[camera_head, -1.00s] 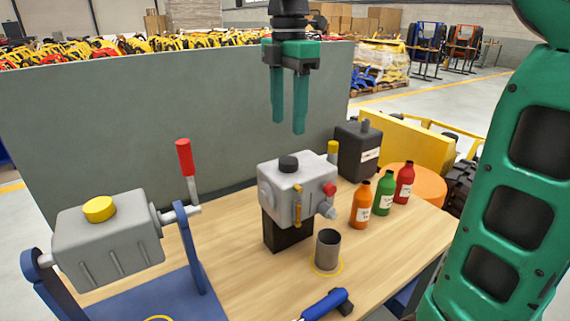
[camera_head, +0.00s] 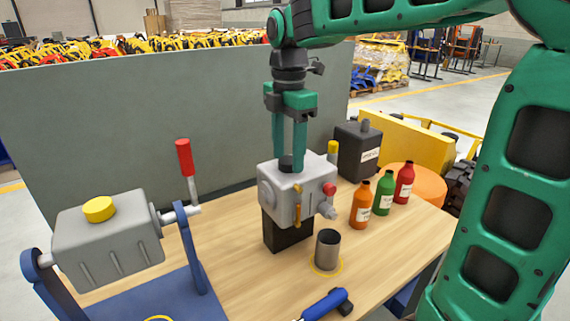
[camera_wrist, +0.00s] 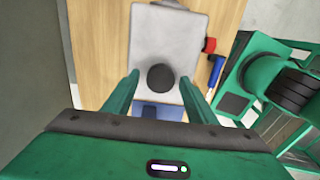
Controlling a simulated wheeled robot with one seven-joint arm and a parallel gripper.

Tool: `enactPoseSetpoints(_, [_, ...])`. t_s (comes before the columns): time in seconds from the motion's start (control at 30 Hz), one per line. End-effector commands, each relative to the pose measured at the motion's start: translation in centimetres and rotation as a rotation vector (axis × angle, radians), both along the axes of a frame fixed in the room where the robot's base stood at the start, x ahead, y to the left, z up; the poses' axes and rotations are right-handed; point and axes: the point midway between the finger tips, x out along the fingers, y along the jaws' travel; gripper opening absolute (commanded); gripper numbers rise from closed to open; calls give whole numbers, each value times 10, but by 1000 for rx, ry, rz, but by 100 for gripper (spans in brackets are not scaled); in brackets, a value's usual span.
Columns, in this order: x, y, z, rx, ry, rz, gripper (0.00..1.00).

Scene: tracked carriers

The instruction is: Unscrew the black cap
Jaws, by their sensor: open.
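The black cap (camera_head: 286,163) sits on top of a grey metal housing (camera_head: 283,190), which stands on a black block (camera_head: 288,234) on the wooden table. My gripper (camera_head: 288,165) points straight down at the cap, with one green finger on each side of it. In the wrist view the round black cap (camera_wrist: 161,77) lies ahead between the two spread fingers, with a gap on both sides. The gripper is open and holds nothing. The fingers partly hide the cap in the head view.
A red knob (camera_head: 329,188) and a grey spout are on the housing's right side. A metal cup (camera_head: 327,251), several bottles (camera_head: 383,193) and a black canister (camera_head: 358,150) stand to the right. A grey tank (camera_head: 107,240) with a yellow cap and red-handled crank is at left.

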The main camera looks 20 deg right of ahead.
Motion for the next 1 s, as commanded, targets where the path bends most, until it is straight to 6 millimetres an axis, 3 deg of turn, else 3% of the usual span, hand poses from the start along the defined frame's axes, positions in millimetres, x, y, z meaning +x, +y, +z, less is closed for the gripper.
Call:
enactPoseSetpoints(0.17, [0,0,0,0,0,0,52])
enactPoseSetpoints(0.3, [0,0,0,0,0,0,24])
enactPoseSetpoints(0.57, [1,0,0,0,-2,37,24])
enactPoseSetpoints(1.0, [1,0,1,0,-4,529,24])
